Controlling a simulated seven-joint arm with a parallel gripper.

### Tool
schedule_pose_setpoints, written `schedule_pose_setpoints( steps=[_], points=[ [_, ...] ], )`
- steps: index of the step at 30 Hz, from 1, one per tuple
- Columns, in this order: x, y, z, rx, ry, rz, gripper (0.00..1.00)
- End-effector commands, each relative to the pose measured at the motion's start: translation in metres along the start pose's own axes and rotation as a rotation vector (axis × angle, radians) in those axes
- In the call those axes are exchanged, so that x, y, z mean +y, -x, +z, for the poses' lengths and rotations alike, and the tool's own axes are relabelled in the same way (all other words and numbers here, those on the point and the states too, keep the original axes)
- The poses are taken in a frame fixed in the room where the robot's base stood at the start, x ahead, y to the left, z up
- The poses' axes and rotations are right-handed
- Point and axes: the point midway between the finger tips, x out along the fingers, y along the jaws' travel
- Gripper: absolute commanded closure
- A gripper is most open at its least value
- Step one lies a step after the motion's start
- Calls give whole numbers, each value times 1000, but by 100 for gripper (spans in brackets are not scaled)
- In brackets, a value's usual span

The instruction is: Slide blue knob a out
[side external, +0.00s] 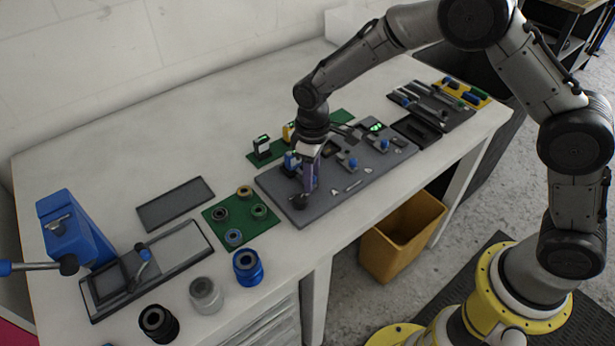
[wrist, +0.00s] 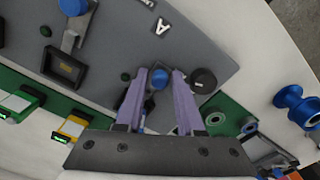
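Blue knob a (wrist: 159,78) sits on the grey panel (wrist: 225,20), near the printed letter A (wrist: 161,26). In the wrist view it lies between the tips of my gripper's two purple fingers (wrist: 161,74), with a gap visible on both sides. My gripper is open. In the side view my gripper (side external: 308,188) points down over the left part of the grey panel, and its fingers hide the knob there. A black round knob (wrist: 203,80) is just right of the fingers in the wrist view.
Other blue knobs (side external: 352,163) (side external: 384,144) stand on slides further right on the panel. Small display boxes (side external: 262,143) line its back edge. A green board with rings (side external: 240,215) lies to the left. Blue, grey and black spools (side external: 248,268) stand at the front left.

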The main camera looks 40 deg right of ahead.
Motion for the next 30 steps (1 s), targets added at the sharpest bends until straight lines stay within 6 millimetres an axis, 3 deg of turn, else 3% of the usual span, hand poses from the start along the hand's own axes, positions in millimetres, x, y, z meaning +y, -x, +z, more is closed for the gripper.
schedule_pose_setpoints(
  steps=[29,30],
  points=[
    [-10,-8,23,-23,-1,-4,100],
    [-10,-8,24,-24,-1,-4,71]
  ],
)
